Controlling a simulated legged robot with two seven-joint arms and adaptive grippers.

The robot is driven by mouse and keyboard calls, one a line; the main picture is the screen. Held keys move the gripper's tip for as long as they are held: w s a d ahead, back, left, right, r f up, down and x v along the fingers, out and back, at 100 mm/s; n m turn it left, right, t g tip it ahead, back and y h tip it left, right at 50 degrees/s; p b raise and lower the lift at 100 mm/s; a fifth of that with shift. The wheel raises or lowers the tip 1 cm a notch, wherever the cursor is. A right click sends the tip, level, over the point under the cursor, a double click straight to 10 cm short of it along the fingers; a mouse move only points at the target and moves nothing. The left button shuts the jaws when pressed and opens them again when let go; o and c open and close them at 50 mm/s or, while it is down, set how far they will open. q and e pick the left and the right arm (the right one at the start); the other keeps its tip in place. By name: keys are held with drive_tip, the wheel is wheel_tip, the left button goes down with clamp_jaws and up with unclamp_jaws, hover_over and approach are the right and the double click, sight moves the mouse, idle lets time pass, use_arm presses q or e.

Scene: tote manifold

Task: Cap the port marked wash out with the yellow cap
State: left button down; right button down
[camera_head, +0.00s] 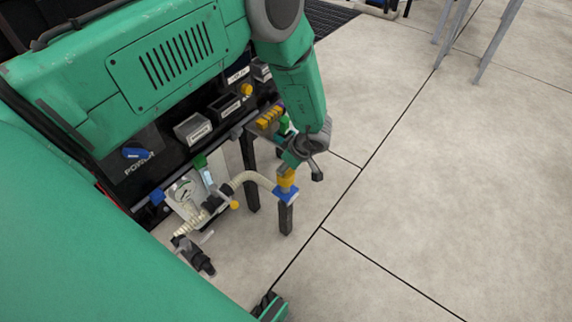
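A yellow cap-like piece (287,179) sits upright at the top of a blue fitting (286,194), at the end of a pale ribbed hose. My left gripper (303,169) hangs just above and to the right of it. One dark fingertip is spread out to the right, apart from the yellow piece. The other finger is close to the yellow piece, and I cannot tell whether it touches. The gripper looks open. I cannot read a wash out marking, and the small labels on the grey boxes (193,129) are too blurred.
A black panel holds a blue POWER knob (136,153). Several yellow pieces (269,117) sit in a row behind. The concrete floor (440,190) at right is clear.

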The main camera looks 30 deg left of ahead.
use_arm(q)
drive_tip(key=shift+a+f+b, duration=0.15)
drive_tip(key=shift+f+b, duration=0.85)
drive_tip(key=shift+f, duration=0.65)
drive_tip(key=shift+f+b, duration=0.7)
drive_tip(key=shift+f, duration=0.25)
drive_tip(key=c, duration=1.2)
unclamp_jaws()
drive_tip(key=shift+o, duration=0.2)
drive_tip(key=v, duration=1.2)
